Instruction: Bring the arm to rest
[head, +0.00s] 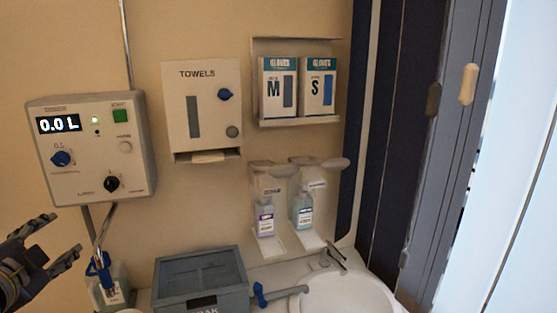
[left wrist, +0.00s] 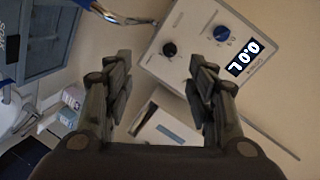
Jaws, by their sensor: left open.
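My left gripper (head: 60,240) comes in at the lower left of the head view, with its two dark fingers spread apart and nothing between them. It is below the white control box (head: 135,165) and left of the blue-handled spout. In the left wrist view the open fingers (left wrist: 160,75) frame bare wall and part of the control box (left wrist: 180,70). My right gripper is not in view.
The control box reads 0.0 L. A towel dispenser (head: 205,85), glove boxes (head: 279,90) and two pump bottles (head: 266,217) hang on the wall. A grey bin (head: 200,275) stands beside the sink (head: 345,292). A blue-handled spout (head: 100,268) is close to my gripper.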

